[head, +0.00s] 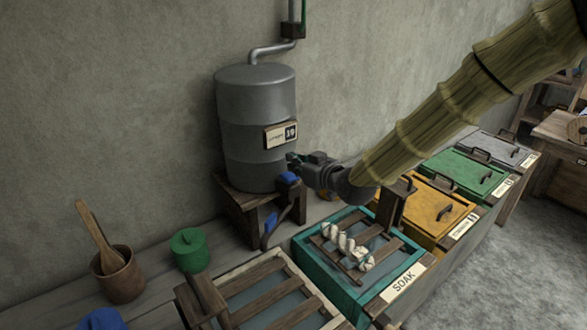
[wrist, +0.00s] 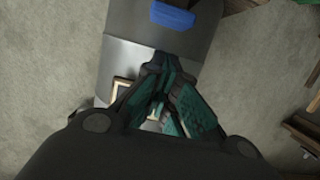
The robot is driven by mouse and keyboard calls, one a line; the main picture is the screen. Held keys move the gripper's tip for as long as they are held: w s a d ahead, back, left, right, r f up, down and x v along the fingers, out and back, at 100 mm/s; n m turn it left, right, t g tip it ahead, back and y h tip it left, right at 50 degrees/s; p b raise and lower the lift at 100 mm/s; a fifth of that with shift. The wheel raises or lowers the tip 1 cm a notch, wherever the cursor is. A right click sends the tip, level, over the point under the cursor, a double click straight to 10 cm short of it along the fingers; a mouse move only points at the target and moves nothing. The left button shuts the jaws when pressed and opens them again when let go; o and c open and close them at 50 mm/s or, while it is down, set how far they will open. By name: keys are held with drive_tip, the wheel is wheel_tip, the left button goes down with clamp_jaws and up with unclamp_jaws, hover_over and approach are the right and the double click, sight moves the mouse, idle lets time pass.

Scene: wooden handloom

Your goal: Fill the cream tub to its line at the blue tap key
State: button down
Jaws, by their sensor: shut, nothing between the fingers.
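The cream tub (head: 275,262) stands at the bottom of the head view, with wooden slats across its top and bluish-grey water or lining between them. Its fill line cannot be made out. The blue tap key (head: 289,178) is low on the front of the grey metal barrel (head: 255,100); a blue piece also shows at the top of the wrist view (wrist: 172,16). My gripper (head: 293,160) is shut and empty, close to the barrel and just above the blue key. In the wrist view the fingers (wrist: 160,68) come together short of the blue piece, apart from it.
A teal SOAK tub (head: 312,275) holding a twisted pale skein (head: 348,246) lies right of the cream tub. Orange (head: 425,205), green (head: 470,170) and grey (head: 497,148) lidded boxes follow. A brown pot (head: 118,275) and green canister (head: 189,250) stand left.

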drive_tip(key=b+v, duration=0.2)
drive_tip(key=v, duration=0.7)
drive_tip(key=shift+w, duration=0.1)
